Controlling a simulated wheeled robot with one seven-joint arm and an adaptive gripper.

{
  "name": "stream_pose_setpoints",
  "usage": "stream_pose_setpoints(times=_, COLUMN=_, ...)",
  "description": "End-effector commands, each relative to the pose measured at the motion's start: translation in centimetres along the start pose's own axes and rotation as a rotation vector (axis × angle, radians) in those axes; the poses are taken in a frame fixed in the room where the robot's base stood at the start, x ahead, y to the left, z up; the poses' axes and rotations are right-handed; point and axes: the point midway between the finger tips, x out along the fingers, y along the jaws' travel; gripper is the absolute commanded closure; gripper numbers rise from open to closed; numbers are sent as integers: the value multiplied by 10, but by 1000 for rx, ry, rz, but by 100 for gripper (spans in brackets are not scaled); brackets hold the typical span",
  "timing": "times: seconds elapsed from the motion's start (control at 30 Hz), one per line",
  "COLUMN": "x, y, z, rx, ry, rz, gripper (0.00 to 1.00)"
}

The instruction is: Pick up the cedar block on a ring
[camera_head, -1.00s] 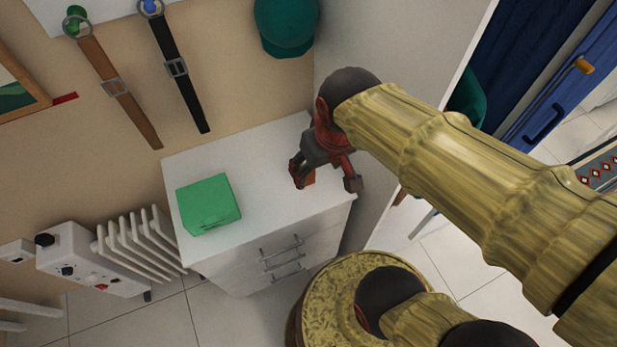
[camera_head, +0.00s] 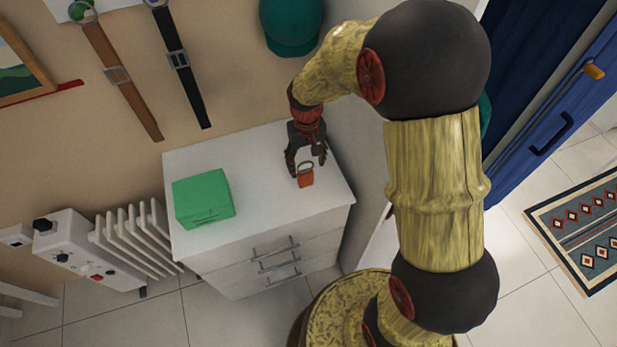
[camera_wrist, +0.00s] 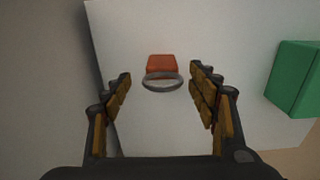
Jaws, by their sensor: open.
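The cedar block (camera_head: 306,180) is a small orange-red block with a grey ring (camera_head: 305,167) at its top. It rests on the white dresser top near the right end. My gripper (camera_head: 305,166) is open and close to the block in the head view. In the wrist view the block (camera_wrist: 163,66) and its ring (camera_wrist: 161,82) lie ahead, between the lines of the two spread fingers (camera_wrist: 160,90). The fingers do not appear to touch the ring. The exact gap in depth is hard to tell.
A green box (camera_head: 203,198) stands on the left of the white dresser (camera_head: 255,185), and also shows in the wrist view (camera_wrist: 296,78). A wall panel borders the dresser's right side. Belts and a teal cap (camera_head: 291,26) hang behind. A radiator (camera_head: 135,240) stands at left.

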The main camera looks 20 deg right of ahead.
Motion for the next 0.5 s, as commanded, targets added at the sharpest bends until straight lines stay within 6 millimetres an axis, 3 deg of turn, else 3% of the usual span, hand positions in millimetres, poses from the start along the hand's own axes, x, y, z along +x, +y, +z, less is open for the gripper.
stream_pose_setpoints(times=0.37, x=37, y=-2, z=2, rx=0, ry=-2, rz=0, gripper=41)
stream_pose_setpoints(times=0.5, x=59, y=-4, z=4, rx=0, ry=-4, rz=0, gripper=41)
